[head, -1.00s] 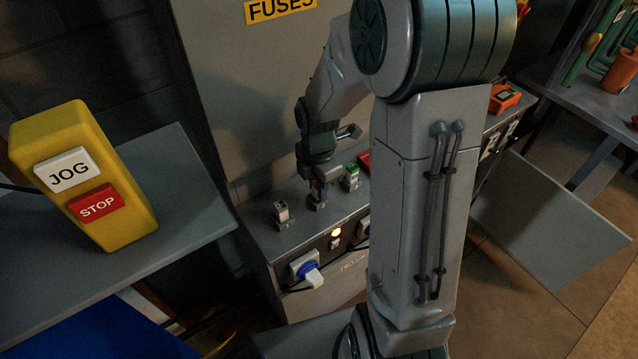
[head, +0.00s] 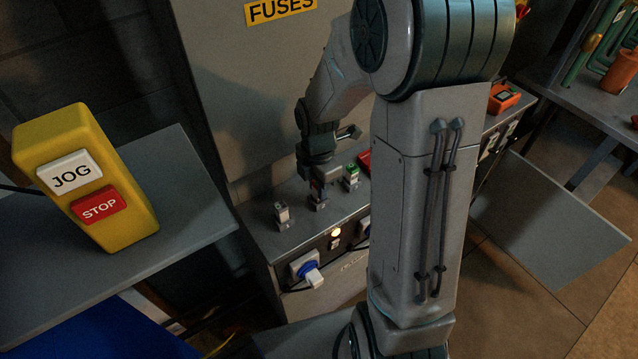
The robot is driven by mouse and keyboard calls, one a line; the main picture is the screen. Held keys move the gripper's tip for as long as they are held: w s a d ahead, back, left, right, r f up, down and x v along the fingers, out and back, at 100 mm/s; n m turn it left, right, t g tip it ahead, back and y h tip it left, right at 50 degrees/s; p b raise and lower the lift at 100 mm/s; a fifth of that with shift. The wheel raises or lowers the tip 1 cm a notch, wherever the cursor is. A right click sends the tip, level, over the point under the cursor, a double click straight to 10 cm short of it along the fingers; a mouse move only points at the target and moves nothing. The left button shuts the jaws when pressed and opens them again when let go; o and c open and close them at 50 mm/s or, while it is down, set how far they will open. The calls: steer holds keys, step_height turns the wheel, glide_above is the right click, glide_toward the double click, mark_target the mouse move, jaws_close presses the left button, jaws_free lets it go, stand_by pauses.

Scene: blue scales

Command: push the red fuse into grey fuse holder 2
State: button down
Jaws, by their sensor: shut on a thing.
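My gripper (head: 318,188) points down over the middle of the grey bench top, under the FUSES sign. It is shut on the red fuse (head: 315,189), of which only a small dark reddish patch shows between the fingers. Directly below is a small grey fuse holder (head: 318,205), the middle one of the row. The fuse's lower end appears at or in this holder; the picture is too small to tell how deep it sits. A holder with a pale fuse (head: 282,213) stands to the left, and one with a green-topped fuse (head: 351,177) to the right.
A red object (head: 365,160) lies behind my arm, partly hidden. A yellow JOG/STOP box (head: 84,175) stands on the left table. The tall cabinet (head: 240,90) rises behind the holders.

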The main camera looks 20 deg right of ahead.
steer(key=shift+f+b, duration=0.4)
steer(key=shift+f, duration=0.2)
steer(key=c, duration=1.1)
jaws_free()
steer(key=shift+c, duration=0.2)
step_height(320, 180, up, 14)
steer(key=p, duration=0.1)
steer(key=shift+f, duration=0.1)
steer(key=s+r+m+t, duration=0.2)
steer(key=s+m, duration=1.1)
steer(key=m, duration=0.8)
steer(key=shift+s+r+m+t, duration=0.35)
steer(key=shift+m+t, duration=0.05)
